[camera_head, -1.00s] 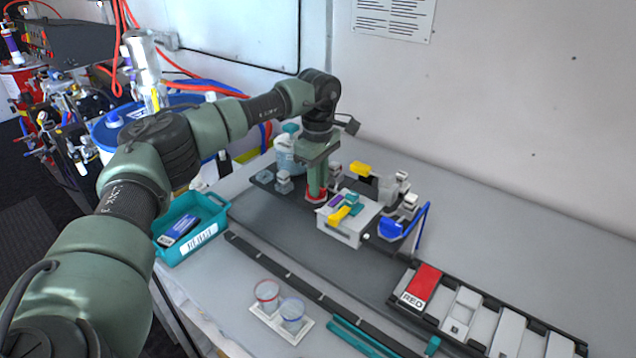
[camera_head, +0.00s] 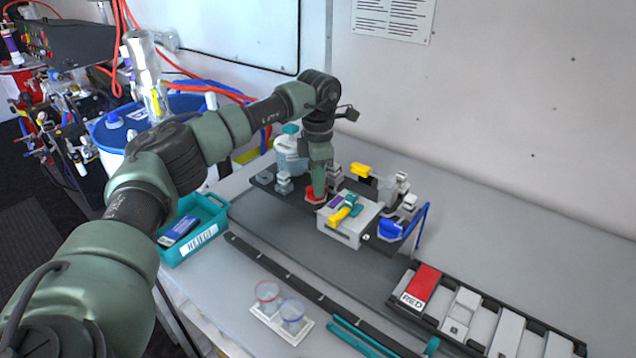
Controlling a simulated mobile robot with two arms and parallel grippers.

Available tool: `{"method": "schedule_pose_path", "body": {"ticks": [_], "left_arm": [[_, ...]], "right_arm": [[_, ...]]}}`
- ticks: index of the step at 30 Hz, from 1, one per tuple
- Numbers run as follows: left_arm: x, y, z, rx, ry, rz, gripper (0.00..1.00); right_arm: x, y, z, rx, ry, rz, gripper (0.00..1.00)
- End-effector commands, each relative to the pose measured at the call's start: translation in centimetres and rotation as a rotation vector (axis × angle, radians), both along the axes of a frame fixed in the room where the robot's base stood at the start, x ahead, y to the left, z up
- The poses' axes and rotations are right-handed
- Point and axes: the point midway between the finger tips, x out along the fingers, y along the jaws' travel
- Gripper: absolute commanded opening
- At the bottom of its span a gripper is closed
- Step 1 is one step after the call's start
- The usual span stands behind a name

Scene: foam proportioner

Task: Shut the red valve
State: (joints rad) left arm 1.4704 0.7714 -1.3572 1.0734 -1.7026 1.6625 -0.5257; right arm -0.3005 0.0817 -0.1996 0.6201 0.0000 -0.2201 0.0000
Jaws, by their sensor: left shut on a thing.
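The red valve (camera_head: 313,196) is a small red handle on the dark plate of the proportioner, left of the white block. My left gripper (camera_head: 318,192) points down onto it and is shut on it. The gripper's fingers hide much of the handle, so its exact angle is hard to tell. My right gripper is not in view.
Beside the valve is a white block (camera_head: 345,234) with yellow, teal and purple parts. A blue handle (camera_head: 391,229) is to its right and a clear jug (camera_head: 290,155) behind left. A teal bin (camera_head: 212,243), two cups and a rack with a red block (camera_head: 422,284) stand nearer.

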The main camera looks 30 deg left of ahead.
Motion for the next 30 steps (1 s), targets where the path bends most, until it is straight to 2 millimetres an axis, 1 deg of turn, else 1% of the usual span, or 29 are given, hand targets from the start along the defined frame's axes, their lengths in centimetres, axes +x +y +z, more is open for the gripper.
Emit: {"method": "schedule_pose_path", "body": {"ticks": [9, 18, 24, 30], "left_arm": [[0.15, 0.12, 0.12, 0.000, -0.001, 0.298, 0.00], [0.17, 0.26, 0.11, 0.000, -0.001, 0.546, 0.00], [0.21, 0.33, 0.14, 0.000, -0.003, 0.660, 0.00], [0.22, 0.38, 0.15, 0.000, -0.003, 0.726, 0.00]], "right_arm": [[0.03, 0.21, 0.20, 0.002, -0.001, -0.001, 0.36], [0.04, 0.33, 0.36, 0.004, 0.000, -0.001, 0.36], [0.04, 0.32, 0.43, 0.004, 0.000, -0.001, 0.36], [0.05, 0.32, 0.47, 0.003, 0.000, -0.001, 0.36]]}}
